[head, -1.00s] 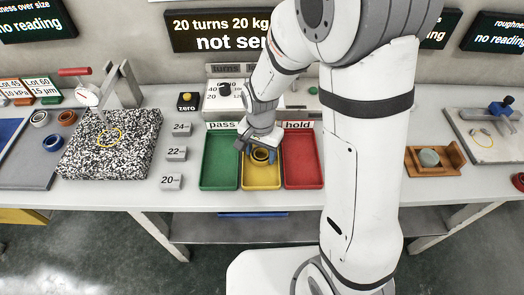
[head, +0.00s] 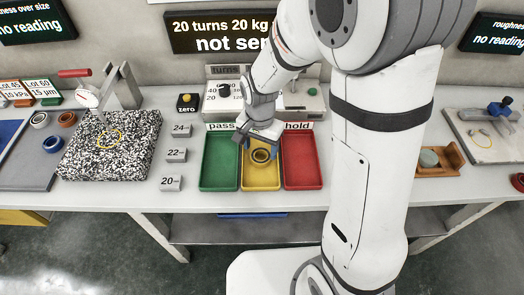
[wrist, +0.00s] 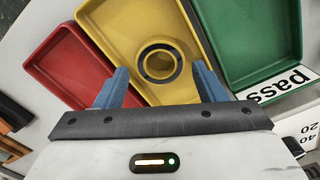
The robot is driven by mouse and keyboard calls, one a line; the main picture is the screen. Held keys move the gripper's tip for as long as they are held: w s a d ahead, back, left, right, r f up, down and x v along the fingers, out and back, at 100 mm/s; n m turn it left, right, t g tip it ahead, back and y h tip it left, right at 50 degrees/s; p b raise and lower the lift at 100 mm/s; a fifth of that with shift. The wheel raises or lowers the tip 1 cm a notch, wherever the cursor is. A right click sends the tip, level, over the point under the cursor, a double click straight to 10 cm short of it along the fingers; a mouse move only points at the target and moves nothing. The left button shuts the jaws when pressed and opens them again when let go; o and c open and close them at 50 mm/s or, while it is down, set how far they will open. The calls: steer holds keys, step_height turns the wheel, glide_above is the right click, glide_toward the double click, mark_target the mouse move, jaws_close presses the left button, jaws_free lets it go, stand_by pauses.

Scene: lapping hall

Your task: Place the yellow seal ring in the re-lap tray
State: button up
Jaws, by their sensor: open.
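The yellow seal ring (wrist: 160,62), with a dark band on its face, lies flat in the yellow tray (wrist: 115,22), the middle one of three. In the head view the ring (head: 261,155) shows in the upper half of that tray (head: 261,182), whose own label is hidden behind my gripper. My gripper (head: 258,142) is above the ring, apart from it. In the wrist view its two blue fingers are spread wide and empty, with the ring seen between and beyond their tips.
The green pass tray (head: 219,170) adjoins on the left and the red hold tray (head: 302,170) on the right; both are empty. A speckled block (head: 135,160) and numbered blocks (head: 170,184) stand further left. A grey machine (head: 222,100) stands behind the trays.

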step_height(320, 180, up, 9)
steer(key=s+d+r+n+t, duration=0.1)
steer(key=s+d+r+n, duration=0.2)
steer(key=s+d, duration=0.3)
steer(key=s+d+r+n+t, duration=0.1)
steer(key=s+d+r+n, duration=0.1)
steer(key=s+d, duration=0.4)
steer(key=shift+s+d+r+n+t, duration=0.15)
steer(key=shift+d+r+n+t, duration=0.15)
steer(key=shift+d+r+n, duration=0.25)
